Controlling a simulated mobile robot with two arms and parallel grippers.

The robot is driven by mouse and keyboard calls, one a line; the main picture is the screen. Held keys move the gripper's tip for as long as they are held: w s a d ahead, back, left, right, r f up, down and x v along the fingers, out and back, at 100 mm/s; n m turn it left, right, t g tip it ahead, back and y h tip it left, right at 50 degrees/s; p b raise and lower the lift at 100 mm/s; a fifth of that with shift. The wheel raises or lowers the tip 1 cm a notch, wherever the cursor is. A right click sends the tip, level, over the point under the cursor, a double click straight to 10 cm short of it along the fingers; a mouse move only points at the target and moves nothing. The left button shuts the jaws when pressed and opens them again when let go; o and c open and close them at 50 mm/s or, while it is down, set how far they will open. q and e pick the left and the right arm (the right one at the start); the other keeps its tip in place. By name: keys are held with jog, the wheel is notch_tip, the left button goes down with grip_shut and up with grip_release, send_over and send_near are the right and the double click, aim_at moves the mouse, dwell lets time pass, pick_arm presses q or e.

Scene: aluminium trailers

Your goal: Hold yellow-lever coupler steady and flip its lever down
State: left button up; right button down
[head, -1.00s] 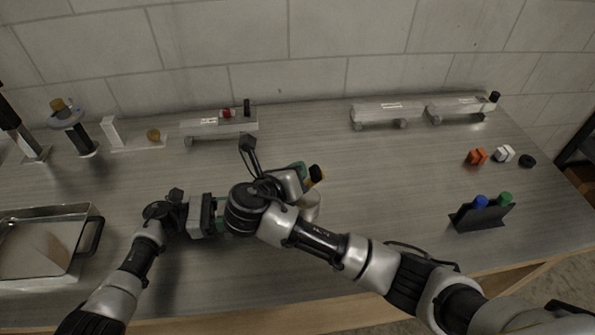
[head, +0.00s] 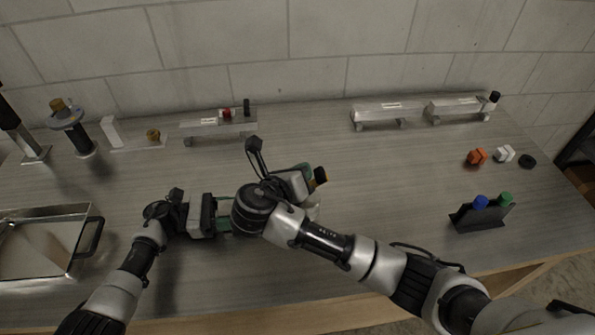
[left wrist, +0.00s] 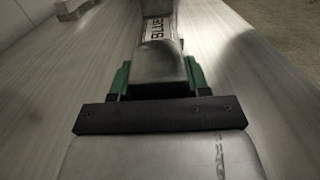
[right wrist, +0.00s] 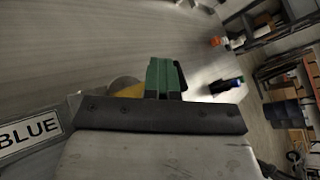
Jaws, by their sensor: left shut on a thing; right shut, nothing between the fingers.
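The coupler is a silver-grey piece with a BLUE label, seen in the left wrist view (left wrist: 160,30) and at the left of the right wrist view. In the head view my right arm mostly covers it. My left gripper (head: 222,224) is shut on its body, with green pads on both sides. My right gripper (right wrist: 162,78) is shut and empty, close to the yellow part. Whether they touch is unclear.
Silver trailers stand along the back, one at left (head: 205,132) and two at right (head: 385,113). A metal tray (head: 45,245) is at left. A black holder with blue and green knobs (head: 481,219) is at right. The table's right-centre is clear.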

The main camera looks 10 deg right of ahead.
aim_at(319, 181)
pick_arm(q)
jog(key=shift+a+f, duration=0.25)
pick_arm(e)
jog(key=shift+w+d+f, duration=0.1)
jog(key=shift+w+d, duration=0.05)
jog(key=shift+d, duration=0.95)
pick_arm(q)
jog(key=shift+s+d+r, duration=0.1)
jog(key=shift+r, duration=0.05)
pick_arm(e)
jog(key=shift+f, duration=0.15)
pick_arm(q)
jog(key=shift+d+r, duration=0.1)
jog(key=shift+d, duration=0.05)
pick_arm(e)
jog(key=shift+d+f, duration=0.15)
jog(key=shift+d, duration=0.05)
pick_arm(q)
jog(key=shift+r, duration=0.1)
pick_arm(e)
jog(key=shift+d+f, duration=0.25)
jog(key=shift+d, duration=0.35)
jog(key=shift+d+f, duration=0.2)
jog(key=shift+d, duration=0.4)
dwell(1.1)
jog(key=a+r, duration=0.3)
jog(key=a, duration=0.7)
jog(key=shift+r, duration=0.35)
dwell(0.8)
